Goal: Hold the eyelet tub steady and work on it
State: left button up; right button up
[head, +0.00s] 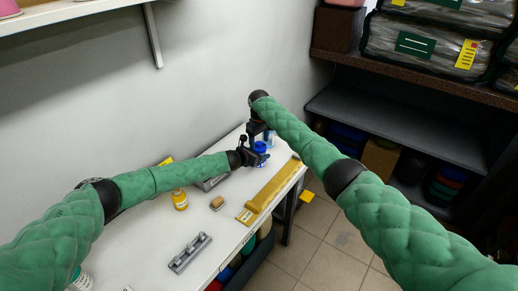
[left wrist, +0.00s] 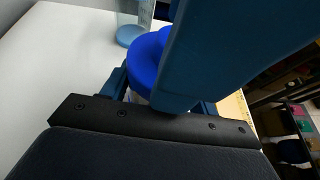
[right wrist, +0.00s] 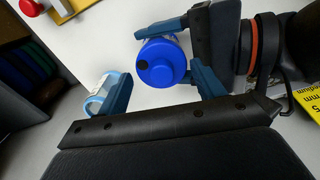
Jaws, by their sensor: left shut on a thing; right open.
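The eyelet tub, seen as a tub with a bright blue lid (head: 260,147), stands near the far end of the white table. My left gripper (head: 250,153) is shut on its side. In the right wrist view the round lid (right wrist: 163,65) shows from above, with a raised centre and a dark spot. My right gripper (head: 262,138) is open above the tub; whether it touches the lid cannot be told. In the left wrist view the lid (left wrist: 149,58) is partly hidden behind a large dark-blue finger. The tub's body is mostly hidden.
A clear container with pale blue contents (right wrist: 96,100) stands close beside the tub. A yellow-brown strip (head: 272,187) lies along the table's right edge.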

jog(key=shift+a, duration=0.15)
jog(key=shift+r, duration=2.95)
jog(key=shift+f, duration=0.15)
jog(key=c, duration=0.3)
notch_tip(320, 180, down, 6)
jog(key=shift+r, duration=0.15)
jog(key=c, duration=0.5)
